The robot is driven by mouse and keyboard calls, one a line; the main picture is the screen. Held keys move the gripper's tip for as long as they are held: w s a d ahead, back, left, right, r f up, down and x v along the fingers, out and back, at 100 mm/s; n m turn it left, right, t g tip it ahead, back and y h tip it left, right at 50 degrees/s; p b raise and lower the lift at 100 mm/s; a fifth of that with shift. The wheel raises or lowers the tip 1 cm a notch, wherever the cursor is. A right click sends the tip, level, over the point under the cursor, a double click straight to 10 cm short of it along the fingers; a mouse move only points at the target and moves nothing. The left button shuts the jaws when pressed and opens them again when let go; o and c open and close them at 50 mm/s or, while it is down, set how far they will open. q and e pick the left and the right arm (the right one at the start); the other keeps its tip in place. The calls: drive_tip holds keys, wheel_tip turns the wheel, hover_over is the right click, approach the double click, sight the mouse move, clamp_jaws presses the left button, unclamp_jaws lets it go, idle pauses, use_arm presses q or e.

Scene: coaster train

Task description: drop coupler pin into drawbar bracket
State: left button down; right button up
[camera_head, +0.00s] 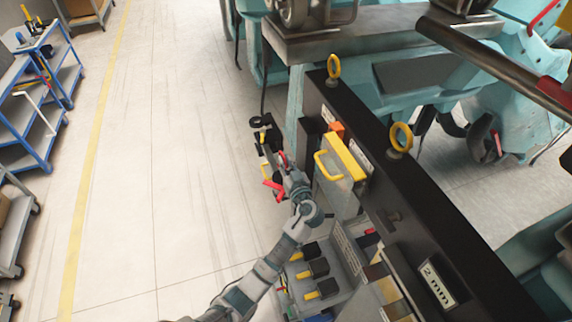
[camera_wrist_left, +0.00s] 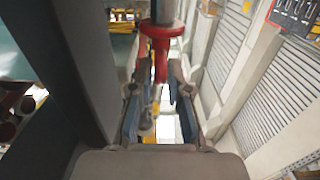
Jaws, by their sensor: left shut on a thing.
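My left arm comes in from the bottom of the head view, and its gripper (camera_head: 274,164) is beside the black beam, over the pale floor. In the left wrist view the two fingers (camera_wrist_left: 160,112) stand close together around a thin part that is hard to make out. A red flanged piece with a grey shaft, which looks like the coupler pin (camera_wrist_left: 161,48), shows at the fingertips. Red parts also show at the gripper in the head view. I cannot clearly pick out the drawbar bracket; a dark fitting (camera_head: 260,122) lies just beyond the gripper. My right gripper is not in view.
A black beam (camera_head: 360,150) with yellow lifting eyes runs along the right. A box with a yellow handle (camera_head: 330,180) is close beside my gripper. A tray with black blocks (camera_head: 316,267) is below. A blue shelf cart (camera_head: 35,110) stands left; the floor between is clear.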

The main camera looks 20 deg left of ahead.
use_arm(q)
drive_tip(key=shift+r+p, duration=1.2)
drive_tip(key=shift+r, duration=2)
